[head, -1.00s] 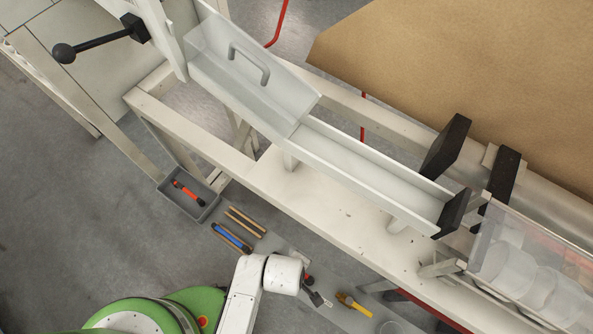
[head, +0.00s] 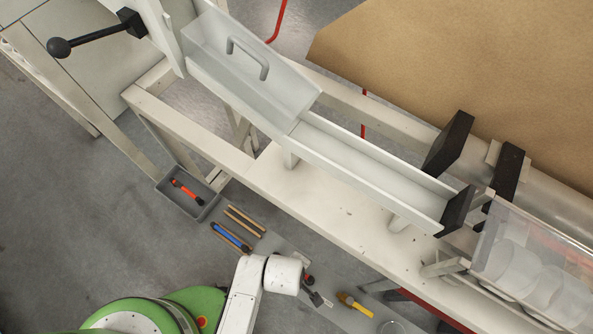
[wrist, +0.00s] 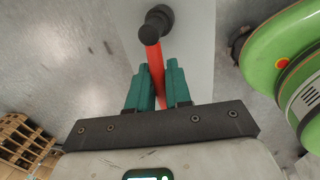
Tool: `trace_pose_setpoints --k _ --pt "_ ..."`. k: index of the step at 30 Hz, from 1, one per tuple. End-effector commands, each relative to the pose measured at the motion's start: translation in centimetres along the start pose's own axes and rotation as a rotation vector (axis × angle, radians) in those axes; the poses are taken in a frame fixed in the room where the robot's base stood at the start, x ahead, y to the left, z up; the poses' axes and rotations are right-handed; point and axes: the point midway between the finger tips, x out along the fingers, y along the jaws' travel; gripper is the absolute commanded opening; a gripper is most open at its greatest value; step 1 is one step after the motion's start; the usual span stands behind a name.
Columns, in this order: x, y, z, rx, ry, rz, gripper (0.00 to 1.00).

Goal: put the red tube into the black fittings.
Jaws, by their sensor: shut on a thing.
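In the wrist view, my gripper (wrist: 161,72) has its two teal fingers closed on a red tube (wrist: 156,62). The tube's far end meets a black rounded fitting (wrist: 158,20); I cannot tell how deep it sits. The tube's near end is hidden between the fingers. In the head view, my white forearm covers most of the gripper, and a small red and black part (head: 308,281) shows beside it. Another orange-red tube (head: 184,189) with black ends lies in a grey bin (head: 207,208).
A blue tube (head: 232,237) with black ends and wooden sticks (head: 245,220) lie on a grey board, with a yellow-handled tool (head: 354,304) further right. A long white machine frame (head: 300,190) with a chute runs diagonally behind. A wooden pallet (wrist: 22,140) stands at the wrist view's left.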

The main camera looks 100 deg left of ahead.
Motion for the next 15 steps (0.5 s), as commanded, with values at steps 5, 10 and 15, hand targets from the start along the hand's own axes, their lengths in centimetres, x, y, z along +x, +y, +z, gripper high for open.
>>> trace_pose_setpoints --k 5,10,15 --pt "-0.01 0.01 -0.01 0.000 0.000 0.000 0.24" --pt "-0.01 0.00 -0.01 0.000 0.000 0.000 0.41" --pt "-0.01 0.00 -0.01 0.000 0.000 0.000 0.49"
